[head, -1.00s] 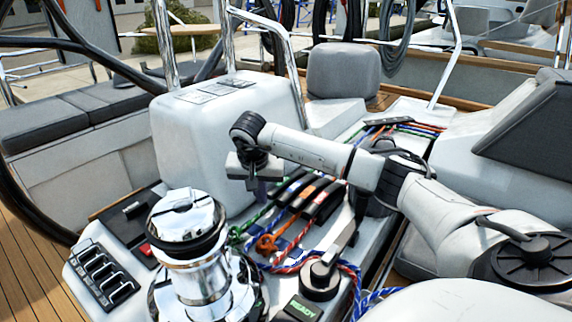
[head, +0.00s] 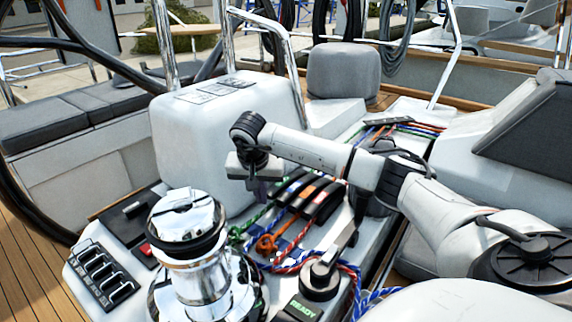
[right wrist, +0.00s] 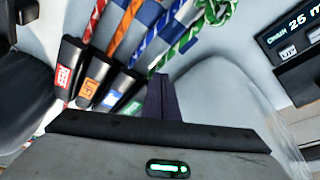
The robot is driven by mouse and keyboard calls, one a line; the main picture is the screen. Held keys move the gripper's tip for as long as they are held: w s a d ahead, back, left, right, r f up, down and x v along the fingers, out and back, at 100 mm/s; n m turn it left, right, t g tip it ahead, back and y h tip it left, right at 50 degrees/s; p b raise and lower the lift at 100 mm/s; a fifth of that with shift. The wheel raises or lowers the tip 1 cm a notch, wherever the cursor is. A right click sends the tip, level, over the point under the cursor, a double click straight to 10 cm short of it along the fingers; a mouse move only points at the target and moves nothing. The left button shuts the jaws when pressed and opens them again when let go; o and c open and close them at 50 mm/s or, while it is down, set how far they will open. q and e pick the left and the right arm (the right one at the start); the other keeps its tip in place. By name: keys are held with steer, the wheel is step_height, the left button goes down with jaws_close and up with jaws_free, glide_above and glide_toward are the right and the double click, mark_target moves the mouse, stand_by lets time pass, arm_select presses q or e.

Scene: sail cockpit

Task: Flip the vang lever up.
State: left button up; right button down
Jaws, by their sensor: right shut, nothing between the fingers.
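A row of black clutch levers (head: 310,194) lies on the white console, with coloured lines running from it. In the right wrist view, the levers carry red (right wrist: 65,78), orange (right wrist: 95,80), blue (right wrist: 118,90) and green (right wrist: 134,105) labels. I cannot read which one is the vang lever. The levers look folded down. My right gripper (head: 255,190) is shut and empty, just left of the lever row in the head view. Its dark fingers (right wrist: 162,100) show beside the green-labelled lever; I cannot tell whether they touch it. My left gripper is out of view.
A chrome winch (head: 190,250) stands in front of the gripper. A winch handle or lever on a round black base (head: 320,282) lies right of it. A white pod (head: 205,130) rises behind the gripper. A switch panel (head: 104,275) sits at the front left.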

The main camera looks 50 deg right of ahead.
steer(key=shift+f, duration=0.3)
stand_by(0.5)
steer(key=shift+f, duration=0.3)
steer(key=shift+d, duration=0.4)
stand_by(0.3)
steer(key=shift+r, duration=0.1)
